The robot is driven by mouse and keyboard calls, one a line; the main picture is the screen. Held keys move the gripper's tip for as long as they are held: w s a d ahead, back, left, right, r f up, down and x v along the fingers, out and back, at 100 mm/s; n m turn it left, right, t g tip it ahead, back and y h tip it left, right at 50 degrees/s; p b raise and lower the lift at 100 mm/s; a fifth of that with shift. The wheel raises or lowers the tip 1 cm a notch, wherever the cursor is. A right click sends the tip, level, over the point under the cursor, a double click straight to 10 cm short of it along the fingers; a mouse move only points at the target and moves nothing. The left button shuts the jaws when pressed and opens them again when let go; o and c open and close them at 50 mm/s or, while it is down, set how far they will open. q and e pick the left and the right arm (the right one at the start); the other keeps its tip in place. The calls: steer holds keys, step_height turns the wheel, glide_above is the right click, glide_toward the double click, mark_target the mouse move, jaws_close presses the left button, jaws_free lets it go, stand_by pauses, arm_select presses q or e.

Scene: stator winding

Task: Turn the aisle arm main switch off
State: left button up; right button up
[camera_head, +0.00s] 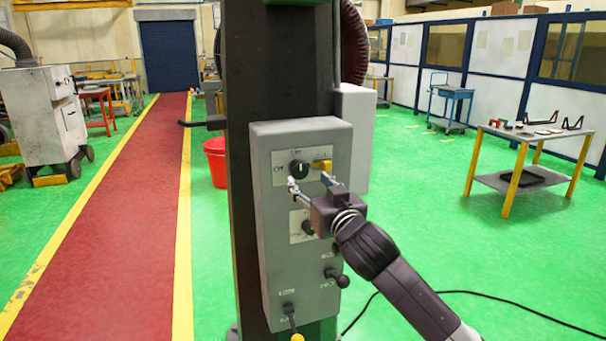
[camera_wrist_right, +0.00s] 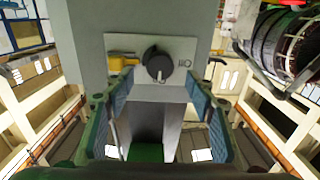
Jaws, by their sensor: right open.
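A grey control box (camera_head: 265,230) is mounted on a dark column. A round black rotary knob (camera_head: 299,169) sits on its upper light plate, with a yellow piece (camera_head: 322,165) beside it. In the right wrist view the knob (camera_wrist_right: 157,63) is ahead of the fingers, with the yellow piece (camera_wrist_right: 122,58) to its left and a small label to its right, too small to read surely. My right gripper (camera_head: 309,181) is open in front of the upper plate, just below the knob in the head view. Its blue-padded fingers (camera_wrist_right: 160,82) stand on either side of the knob, apart from it.
A second rotary knob (camera_head: 307,227) is lower on the box, partly behind my gripper. Below are a black-ball lever (camera_head: 338,278) and a yellow-tipped lever (camera_head: 291,318). A red bucket (camera_head: 216,160) stands left of the column. A table (camera_head: 520,183) stands at right, with green floor between.

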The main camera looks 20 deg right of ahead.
mark_target(301, 173)
steer(key=shift+w+a+p, duration=0.15)
steer(key=shift+w+p, duration=0.35)
steer(key=shift+w, duration=2.15)
steer(key=c, duration=1.2)
steer(key=shift+o, duration=0.2)
